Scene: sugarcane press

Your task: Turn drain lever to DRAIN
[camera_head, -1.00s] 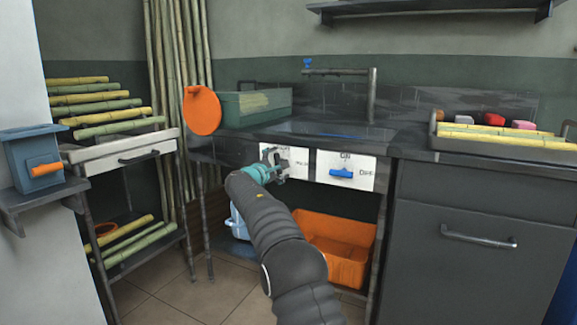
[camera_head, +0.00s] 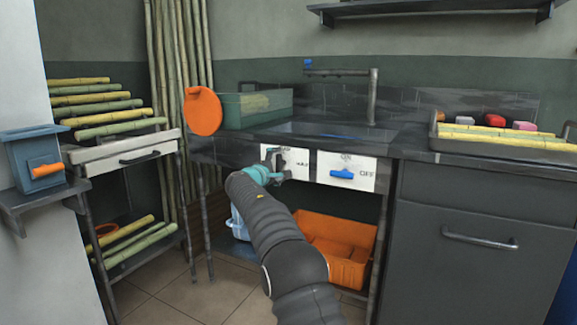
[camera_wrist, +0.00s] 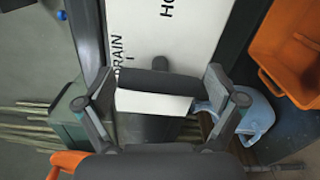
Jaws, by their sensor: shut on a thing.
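In the head view, my gripper (camera_head: 274,167) is at the left white panel (camera_head: 299,160) under the counter, covering the lever and part of the lettering. I cannot tell exactly which mark the lever points to.
A blue lever (camera_head: 342,174) is on the ON/OFF panel to the right. An orange bin (camera_head: 345,268) and a light-blue bucket (camera_head: 239,225) stand below the counter. An orange disc (camera_head: 202,111) is at the counter's left end.

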